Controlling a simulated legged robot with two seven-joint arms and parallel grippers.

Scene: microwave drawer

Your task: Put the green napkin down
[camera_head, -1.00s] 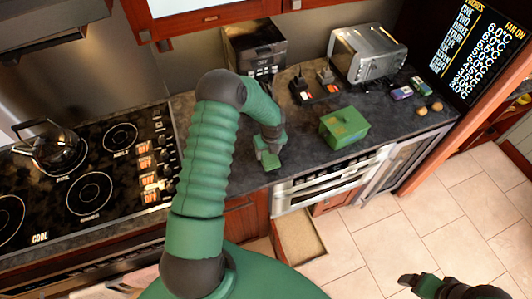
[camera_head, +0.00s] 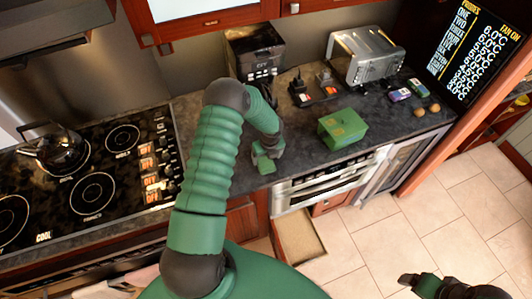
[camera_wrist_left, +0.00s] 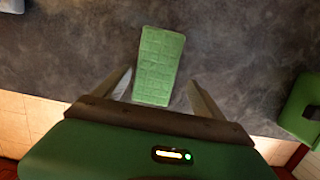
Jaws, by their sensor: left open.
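The green napkin (camera_wrist_left: 158,65) is a flat, quilted rectangle. In the left wrist view it lies on the dark countertop (camera_wrist_left: 240,60), and its near end reaches between the fingers. In the head view the napkin (camera_head: 265,165) shows small near the counter's front edge. My left gripper (camera_wrist_left: 161,76) is open, with one finger on each side of the napkin and gaps between. In the head view my left gripper (camera_head: 266,152) is just above the napkin. My right gripper (camera_head: 408,280) is low at the bottom right over the floor; its finger opening is unclear.
A green box (camera_head: 342,128) stands right of the napkin. The stove with a kettle (camera_head: 58,150) is at left. An open drawer (camera_head: 300,238) sticks out below the counter.

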